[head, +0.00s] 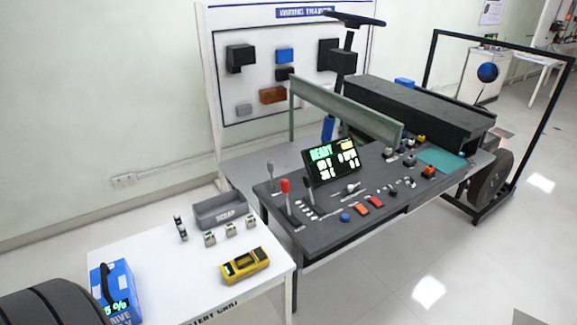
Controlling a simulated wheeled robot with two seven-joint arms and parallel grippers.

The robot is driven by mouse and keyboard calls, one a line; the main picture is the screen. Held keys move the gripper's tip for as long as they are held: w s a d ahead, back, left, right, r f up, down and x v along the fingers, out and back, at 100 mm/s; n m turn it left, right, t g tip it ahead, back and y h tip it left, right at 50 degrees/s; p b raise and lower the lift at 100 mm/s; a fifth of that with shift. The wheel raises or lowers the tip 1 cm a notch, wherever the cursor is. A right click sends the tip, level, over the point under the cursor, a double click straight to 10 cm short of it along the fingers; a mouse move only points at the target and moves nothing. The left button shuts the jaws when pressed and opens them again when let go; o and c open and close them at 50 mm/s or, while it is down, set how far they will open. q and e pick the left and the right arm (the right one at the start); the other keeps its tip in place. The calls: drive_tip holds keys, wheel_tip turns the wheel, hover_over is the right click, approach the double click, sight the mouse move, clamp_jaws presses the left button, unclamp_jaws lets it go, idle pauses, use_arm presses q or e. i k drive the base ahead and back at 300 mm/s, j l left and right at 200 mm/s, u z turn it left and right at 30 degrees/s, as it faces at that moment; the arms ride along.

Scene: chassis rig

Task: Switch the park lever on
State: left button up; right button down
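The grey control panel (330,215) on the bench carries several levers. At its left end stand a lever with a red grip (285,187), a lever with a grey knob (270,168) and a shorter black lever (308,187). A small lever with a pale knob (350,188) sits in front of the display. The lettering beside the levers is too small to read, so I cannot tell which is the park lever or how it is set. The display (332,162) is lit and reads READY in green. Neither of my grippers is in view.
A white cart (165,275) at the left holds a blue battery box (117,290), a yellow meter (245,264) and a grey SCRAP bin (220,209). Blue and orange buttons line the panel's front. A black frame (433,60) stands at the right. The floor in front is clear.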

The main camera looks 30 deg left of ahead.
sight(284, 183)
drive_tip(key=u, duration=1)
